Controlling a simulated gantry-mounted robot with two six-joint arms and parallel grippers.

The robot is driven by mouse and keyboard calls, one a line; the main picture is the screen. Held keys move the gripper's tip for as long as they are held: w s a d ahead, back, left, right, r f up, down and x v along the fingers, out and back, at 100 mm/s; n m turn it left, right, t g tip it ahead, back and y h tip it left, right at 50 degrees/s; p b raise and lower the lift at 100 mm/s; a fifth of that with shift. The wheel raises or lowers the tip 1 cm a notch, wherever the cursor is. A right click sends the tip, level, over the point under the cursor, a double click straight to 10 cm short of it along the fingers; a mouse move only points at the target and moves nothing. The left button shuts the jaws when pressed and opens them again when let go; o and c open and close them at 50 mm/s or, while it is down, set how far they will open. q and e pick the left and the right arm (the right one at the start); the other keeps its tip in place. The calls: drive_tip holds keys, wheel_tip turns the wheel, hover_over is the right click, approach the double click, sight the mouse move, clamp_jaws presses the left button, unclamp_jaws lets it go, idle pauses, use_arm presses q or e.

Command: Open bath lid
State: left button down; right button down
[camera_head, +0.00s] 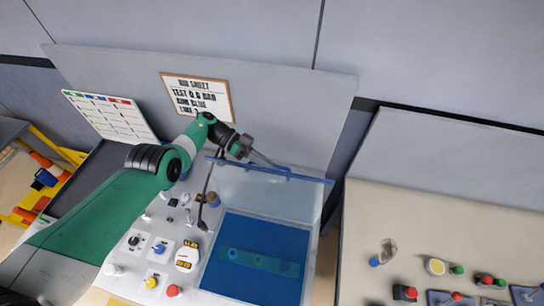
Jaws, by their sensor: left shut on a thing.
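The bath lid (265,195) is a clear panel with a blue bar along its upper edge. It stands raised and steeply tilted at the back of the bath, so the bath (240,282) with its blue interior is uncovered in front of it. My left gripper (277,166) reaches in from the left to the blue bar at the lid's upper edge. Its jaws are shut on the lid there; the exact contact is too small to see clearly. My right gripper is not in view.
A control panel with knobs and buttons (152,282) lies left of the bath. A board with a notice (197,97) stands behind. A pale table (365,225) on the right holds small parts, including a yellow-topped round item (435,266). A gap separates table and bath.

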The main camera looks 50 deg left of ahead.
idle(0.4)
use_arm(q)
drive_tip(key=c, duration=1.2)
unclamp_jaws()
drive_tip(key=shift+o, duration=0.2)
drive_tip(key=shift+a, duration=0.1)
drive_tip(key=b+v, duration=0.9)
drive_tip(key=v, duration=0.2)
drive_tip(key=shift+a, duration=0.2)
